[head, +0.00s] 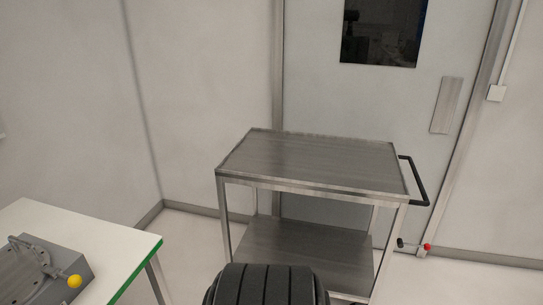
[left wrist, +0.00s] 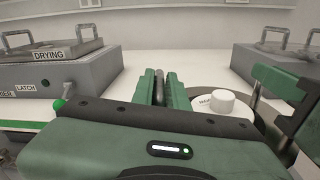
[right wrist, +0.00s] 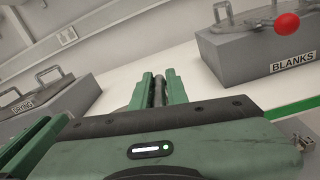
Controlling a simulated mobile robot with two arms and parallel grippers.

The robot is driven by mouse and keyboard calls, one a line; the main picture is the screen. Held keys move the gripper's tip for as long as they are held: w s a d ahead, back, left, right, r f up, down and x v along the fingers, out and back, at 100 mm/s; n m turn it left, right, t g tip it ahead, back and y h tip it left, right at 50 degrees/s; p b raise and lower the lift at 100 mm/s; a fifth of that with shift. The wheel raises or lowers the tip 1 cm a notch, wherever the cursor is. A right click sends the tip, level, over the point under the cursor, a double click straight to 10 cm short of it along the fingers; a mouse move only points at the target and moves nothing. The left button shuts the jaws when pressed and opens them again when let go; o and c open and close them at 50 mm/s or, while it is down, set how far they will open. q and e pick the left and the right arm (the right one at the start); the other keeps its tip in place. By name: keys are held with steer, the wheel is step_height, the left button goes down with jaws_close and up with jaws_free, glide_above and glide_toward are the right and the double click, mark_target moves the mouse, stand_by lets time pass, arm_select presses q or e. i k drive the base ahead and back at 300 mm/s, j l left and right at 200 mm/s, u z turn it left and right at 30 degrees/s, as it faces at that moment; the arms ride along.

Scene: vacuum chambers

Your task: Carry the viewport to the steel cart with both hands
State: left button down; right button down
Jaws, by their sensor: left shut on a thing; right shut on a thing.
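The steel cart (head: 320,160) stands by the door in the head view, with a bare top, a lower shelf and a black handle on its right. In the left wrist view my left gripper (left wrist: 160,76) is shut on a narrow dark grey piece, seemingly the edge or handle of the viewport (left wrist: 160,90). My right gripper (right wrist: 159,80) is shut on a similar narrow piece of it in the right wrist view (right wrist: 158,93). Most of the viewport is hidden behind the gripper bodies. Neither gripper shows in the head view.
A white table (head: 85,238) with a green edge is at lower left, bearing a grey chamber (head: 50,275) with a yellow knob. The wrist views show grey chambers labelled DRYING (left wrist: 50,70) and BLANKS (right wrist: 265,50). Clear floor lies between table and cart.

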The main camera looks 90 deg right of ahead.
mark_target(312, 163)
steer(key=k+z, duration=0.3)
steer(key=k+l+z, duration=0.1)
steer(key=z, duration=0.2)
steer(key=l+z, duration=0.1)
steer(key=z, duration=2.25)
steer(key=i+j+z, duration=0.15)
steer(key=i+j, duration=0.75)
steer(key=i+l, duration=0.1)
steer(key=i, duration=1)
